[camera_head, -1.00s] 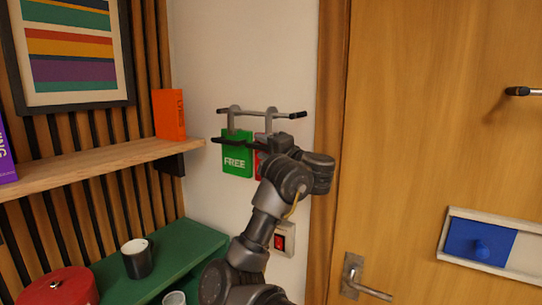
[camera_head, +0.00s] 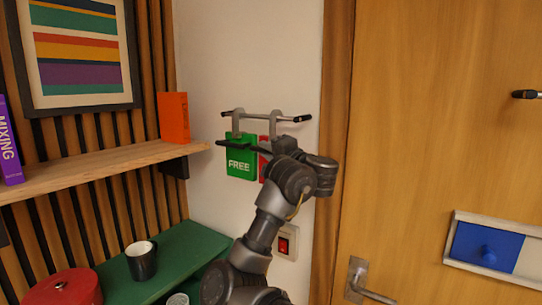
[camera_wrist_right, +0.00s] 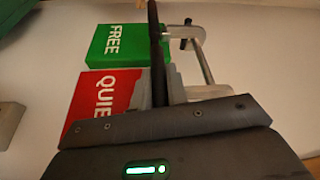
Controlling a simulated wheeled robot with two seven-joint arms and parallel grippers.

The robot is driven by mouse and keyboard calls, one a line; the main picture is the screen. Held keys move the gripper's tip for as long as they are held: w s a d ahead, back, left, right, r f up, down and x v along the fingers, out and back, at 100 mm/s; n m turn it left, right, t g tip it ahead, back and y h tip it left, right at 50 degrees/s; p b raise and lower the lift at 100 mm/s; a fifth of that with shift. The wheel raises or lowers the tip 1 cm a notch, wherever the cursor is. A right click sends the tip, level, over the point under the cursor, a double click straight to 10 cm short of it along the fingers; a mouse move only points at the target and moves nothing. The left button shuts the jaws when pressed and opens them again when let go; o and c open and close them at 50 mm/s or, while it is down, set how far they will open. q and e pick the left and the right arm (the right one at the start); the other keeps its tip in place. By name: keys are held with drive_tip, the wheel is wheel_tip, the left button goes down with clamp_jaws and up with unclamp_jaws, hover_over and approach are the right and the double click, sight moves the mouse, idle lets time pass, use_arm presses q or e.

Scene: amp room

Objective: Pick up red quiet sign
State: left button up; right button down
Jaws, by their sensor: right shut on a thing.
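The red quiet sign (camera_head: 263,171) is mostly hidden behind my right gripper in the head view. In the right wrist view the red sign (camera_wrist_right: 103,92) shows its white lettering, partly cut off by the gripper. My right gripper (camera_head: 255,148) is at the rail and shut on the sign, around its grey upper part. One dark finger of the gripper (camera_wrist_right: 158,55) crosses beside the grey piece in the wrist view. Whether the sign's hook still touches the rail is unclear. My left gripper is not in view.
The green FREE sign (camera_head: 240,160) hangs from the wall rail (camera_head: 262,117), close left of the red sign. A wooden shelf (camera_head: 95,168) with an orange book (camera_head: 172,117) is at left. A light switch (camera_head: 284,245) is below, and a wooden door (camera_head: 425,150) is right.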

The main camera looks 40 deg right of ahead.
drive_tip(key=shift+r, duration=0.35)
drive_tip(key=r, duration=0.1)
drive_tip(key=r+b, duration=0.1)
drive_tip(key=shift+s+a+r, duration=0.15)
drive_tip(key=shift+a+r, duration=0.15)
drive_tip(key=s+a, duration=0.2)
drive_tip(key=a, duration=0.6)
drive_tip(key=s+a, duration=0.3)
drive_tip(key=a, duration=0.5)
drive_tip(key=shift+a, duration=0.35)
